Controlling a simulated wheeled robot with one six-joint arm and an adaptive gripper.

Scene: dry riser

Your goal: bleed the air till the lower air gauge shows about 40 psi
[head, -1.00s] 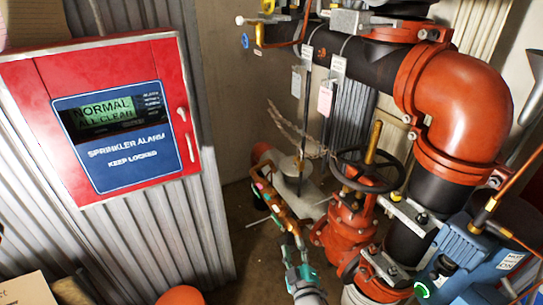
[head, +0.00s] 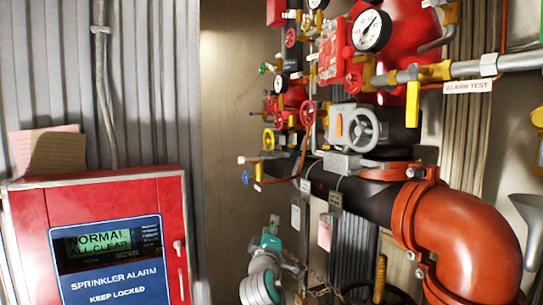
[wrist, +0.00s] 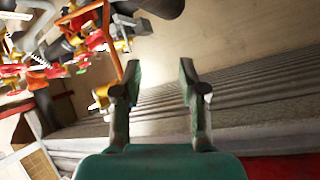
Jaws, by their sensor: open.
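In the head view a large white-faced gauge (head: 371,30) stands at the top on the red valve body. My gripper (wrist: 160,80) is open and empty in the wrist view, apart from the valves at upper left.
A red sprinkler alarm panel (head: 120,240) reads NORMAL at left. A large orange pipe elbow (head: 455,235) fills the lower right. A yellow lever (head: 412,100) hangs beside the ALARM TEST label (head: 467,87). Bare wall (head: 228,120) lies left of the valves.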

